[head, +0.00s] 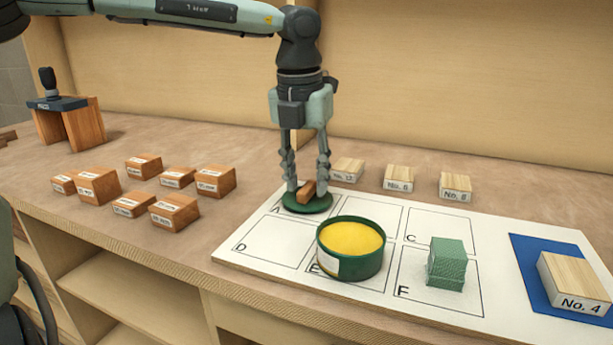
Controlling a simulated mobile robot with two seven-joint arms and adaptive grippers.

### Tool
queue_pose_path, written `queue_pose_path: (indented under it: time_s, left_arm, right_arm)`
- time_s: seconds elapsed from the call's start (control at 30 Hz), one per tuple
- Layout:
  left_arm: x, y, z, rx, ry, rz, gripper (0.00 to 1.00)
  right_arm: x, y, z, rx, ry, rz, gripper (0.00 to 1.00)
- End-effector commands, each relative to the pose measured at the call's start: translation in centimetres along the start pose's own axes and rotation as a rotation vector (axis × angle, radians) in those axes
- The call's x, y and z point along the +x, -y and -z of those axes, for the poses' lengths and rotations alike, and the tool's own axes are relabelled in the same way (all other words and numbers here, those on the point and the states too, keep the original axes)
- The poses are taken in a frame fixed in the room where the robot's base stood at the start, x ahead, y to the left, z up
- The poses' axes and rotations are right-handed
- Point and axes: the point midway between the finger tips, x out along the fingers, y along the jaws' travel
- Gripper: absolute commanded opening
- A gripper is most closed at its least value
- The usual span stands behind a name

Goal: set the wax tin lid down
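The wax tin lid (318,208) is a flat green disc with a brown wooden block handle on top. It is level, low over cell A of the white sheet; I cannot tell whether it touches the sheet. My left gripper (307,187) points straight down, its two fingers closed against either side of the handle. The wax tin (351,249) stands uncovered on cell E, showing yellow wax inside a green wall with a white label. My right gripper is not in view.
A green block (446,264) stands on cell F. A wooden block marked No. 4 (575,282) lies on a blue pad (530,264). Several labelled wooden blocks stand at left (98,187) and behind the sheet (398,179). Cells C (440,226) and D (268,243) are clear.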

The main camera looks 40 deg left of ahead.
Motion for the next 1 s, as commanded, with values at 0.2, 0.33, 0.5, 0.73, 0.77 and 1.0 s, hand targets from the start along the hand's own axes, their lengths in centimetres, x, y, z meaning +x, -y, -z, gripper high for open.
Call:
queue_pose_path:
  time_s: [0.2, 0.33, 0.5, 0.73, 0.77, 1.0]
  left_arm:
    - [-5.0, 0.1, -0.2, -0.001, 0.009, 0.0, 0.35]
    - [-7.8, 0.1, -0.1, -0.001, 0.008, -0.001, 0.35]
    - [-10.4, 0.1, -0.1, 0.0, 0.005, -0.001, 0.35]
    - [-11.8, 0.1, 0.0, 0.002, 0.003, 0.001, 0.35]
    - [-11.8, 0.1, 0.0, 0.002, 0.003, 0.001, 0.35]
    - [-11.8, 0.1, 0.0, 0.002, 0.003, 0.0, 0.35]
  right_arm:
    - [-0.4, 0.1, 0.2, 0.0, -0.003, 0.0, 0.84]
    - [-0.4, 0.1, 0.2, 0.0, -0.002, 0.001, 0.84]
    - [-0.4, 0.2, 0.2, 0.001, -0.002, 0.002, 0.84]
    - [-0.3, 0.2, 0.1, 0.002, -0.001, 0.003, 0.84]
    - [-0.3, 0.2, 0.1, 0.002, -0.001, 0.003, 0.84]
    - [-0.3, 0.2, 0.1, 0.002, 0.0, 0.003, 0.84]
